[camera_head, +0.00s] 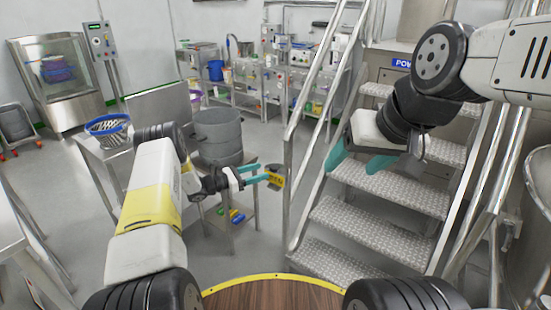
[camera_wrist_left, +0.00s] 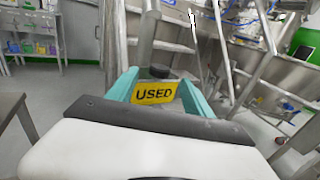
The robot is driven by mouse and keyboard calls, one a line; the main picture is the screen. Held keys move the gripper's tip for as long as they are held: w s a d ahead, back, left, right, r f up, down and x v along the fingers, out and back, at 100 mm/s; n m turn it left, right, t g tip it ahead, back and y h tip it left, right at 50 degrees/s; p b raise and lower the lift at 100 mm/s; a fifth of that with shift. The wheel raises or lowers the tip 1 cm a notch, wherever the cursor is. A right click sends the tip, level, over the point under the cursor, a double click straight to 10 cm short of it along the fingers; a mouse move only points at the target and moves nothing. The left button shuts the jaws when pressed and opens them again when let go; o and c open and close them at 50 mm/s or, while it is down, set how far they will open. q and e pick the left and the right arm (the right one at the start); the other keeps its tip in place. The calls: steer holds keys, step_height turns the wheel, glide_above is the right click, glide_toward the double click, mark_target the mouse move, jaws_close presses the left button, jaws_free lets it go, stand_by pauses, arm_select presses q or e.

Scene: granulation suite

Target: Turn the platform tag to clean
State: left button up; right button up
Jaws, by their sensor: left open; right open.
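The platform tag (camera_head: 275,180) is a small yellow plate hanging by the left handrail post of the steel steps. In the left wrist view the tag (camera_wrist_left: 155,93) shows its yellow face with the word USED, and a dark round knob sits just above it. My left gripper (camera_head: 265,177) is open, with its teal fingers reaching to the tag. In the left wrist view the fingers stand on either side of the tag; I cannot tell whether they touch it. My right gripper (camera_head: 357,162) is open and empty above the steps, its teal fingers apart.
The metal steps (camera_head: 375,226) with handrails (camera_head: 315,75) rise at the right. A grey drum (camera_head: 217,137) stands behind my left gripper. A table with a blue-rimmed basket (camera_head: 107,127) is at the left. Open floor (camera_head: 80,190) lies between the tables.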

mark_target(275, 166)
arm_select(q)
steer(key=x, duration=0.7)
steer(key=shift+w+d, duration=0.15)
steer(key=shift+d, duration=0.2)
steer(key=shift+c, duration=0.3)
jaws_close()
